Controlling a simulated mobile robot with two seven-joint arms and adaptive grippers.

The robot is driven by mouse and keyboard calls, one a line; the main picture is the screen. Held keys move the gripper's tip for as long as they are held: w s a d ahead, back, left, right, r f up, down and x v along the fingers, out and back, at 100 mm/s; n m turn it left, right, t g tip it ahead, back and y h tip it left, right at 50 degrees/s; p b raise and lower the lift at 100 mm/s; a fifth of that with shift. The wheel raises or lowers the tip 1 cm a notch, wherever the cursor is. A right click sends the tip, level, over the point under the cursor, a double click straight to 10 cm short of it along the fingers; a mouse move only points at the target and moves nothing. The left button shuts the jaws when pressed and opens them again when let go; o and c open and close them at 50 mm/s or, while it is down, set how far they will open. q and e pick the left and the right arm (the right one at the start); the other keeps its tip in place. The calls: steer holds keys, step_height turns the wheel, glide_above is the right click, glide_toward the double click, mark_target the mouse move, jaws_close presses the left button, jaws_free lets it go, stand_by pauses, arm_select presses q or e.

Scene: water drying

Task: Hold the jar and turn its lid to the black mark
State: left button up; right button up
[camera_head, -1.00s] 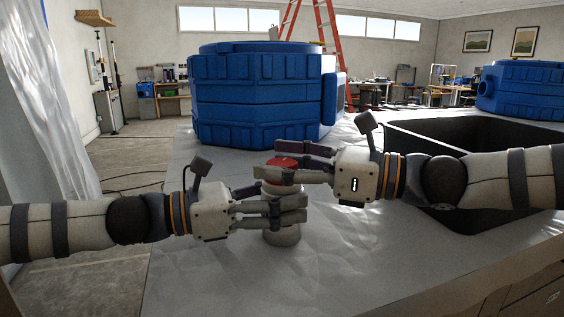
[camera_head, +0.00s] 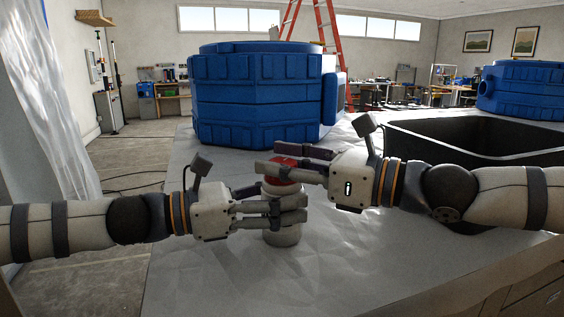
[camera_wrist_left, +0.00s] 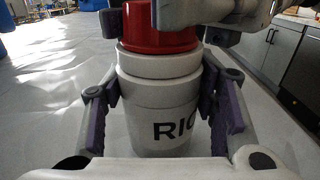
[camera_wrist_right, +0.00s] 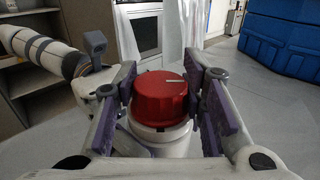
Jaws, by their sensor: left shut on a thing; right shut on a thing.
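The jar (camera_head: 283,236) is pale grey-white and stands upright on the covered table. Dark letters show on its side in the left wrist view (camera_wrist_left: 160,115). Its red ribbed lid (camera_wrist_right: 160,99) has a white line on top, pointing right in the right wrist view. My left gripper (camera_head: 287,212) is shut on the jar's body, a finger on each side. My right gripper (camera_head: 284,166) is above it, shut on the lid, with a finger on each side. I cannot see the black mark in these frames.
A large blue container (camera_head: 255,100) stands behind the jar. A black open basin (camera_head: 470,155) is at the right, near my right arm. The table (camera_head: 215,285) is clear in front of the jar.

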steer(key=o, duration=1.2)
steer(key=shift+d, duration=0.1)
steer(key=v, duration=1.2)
arm_select(q)
steer(key=o, duration=1.6)
